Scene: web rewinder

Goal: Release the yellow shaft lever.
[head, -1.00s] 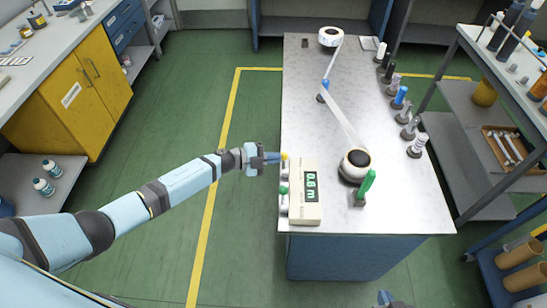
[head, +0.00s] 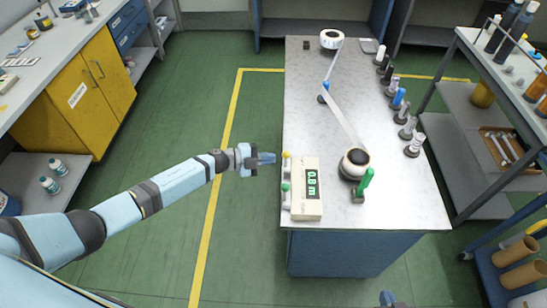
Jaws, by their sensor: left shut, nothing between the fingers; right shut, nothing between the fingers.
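The yellow-tipped lever (head: 286,155) stands at the left side of the beige counter box (head: 307,203), near the table's left edge. A green-tipped lever (head: 286,188) is just in front of it on the same side. My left gripper (head: 272,157) is shut and empty, just left of the yellow tip, with a small gap between them. My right gripper (head: 388,298) shows only in part at the bottom edge, shut and well away from the levers. The box's display reads 0.8 m.
A white roll on a dark core (head: 354,163) and a green upright handle (head: 364,182) stand right of the box. A white web runs back to a far roll (head: 331,39). The floor left of the table is clear.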

